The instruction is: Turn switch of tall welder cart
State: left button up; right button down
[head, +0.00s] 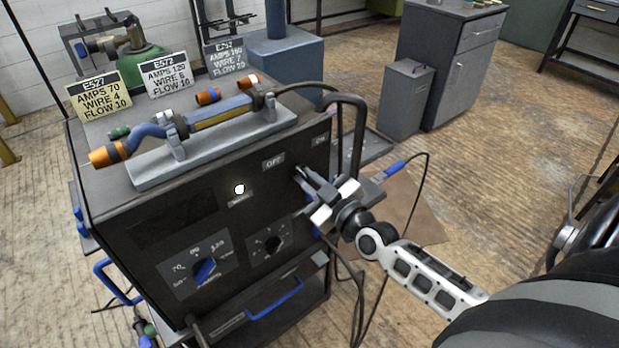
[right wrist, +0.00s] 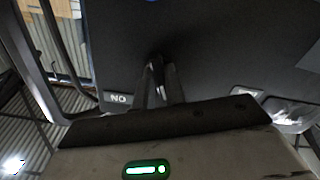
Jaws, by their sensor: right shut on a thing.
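The tall welder cart (head: 95,185) is a dark box with a black front panel. Its power switch (right wrist: 157,65) is a small dark lever on the upper right of the panel, between the OFF label (head: 273,162) and the ON label (head: 320,140). My right gripper (head: 303,175) reaches in from the right and is shut on the switch, hiding most of it in the head view. In the right wrist view the fingers (right wrist: 160,88) close around the lever, and the ON label (right wrist: 118,98) appears upside down. A round lamp (head: 239,189) on the panel looks bright white. My left gripper is not in view.
A torch (head: 220,113) lies on a grey stand atop the cart, beside yellow, white and grey setting cards (head: 98,97). A blue-pointer dial (head: 205,269) and a smaller dial (head: 272,243) sit lower on the panel. Cables hang right of the cart. Grey cabinets (head: 440,60) stand behind.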

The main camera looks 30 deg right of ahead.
jog(key=m+p, duration=0.1)
jog(key=m, duration=0.5)
jog(key=shift+m, duration=0.3)
jog(key=m, duration=0.6)
jog(key=shift+a, duration=0.1)
jog(key=shift+m, duration=0.3)
jog(key=c, duration=1.5)
grip_release()
jog(key=shift+o, duration=0.2)
jog(key=s+d, duration=0.1)
jog(key=s, duration=1.5)
jog(key=shift+d+b, duration=0.15)
jog(key=shift+b, duration=0.2)
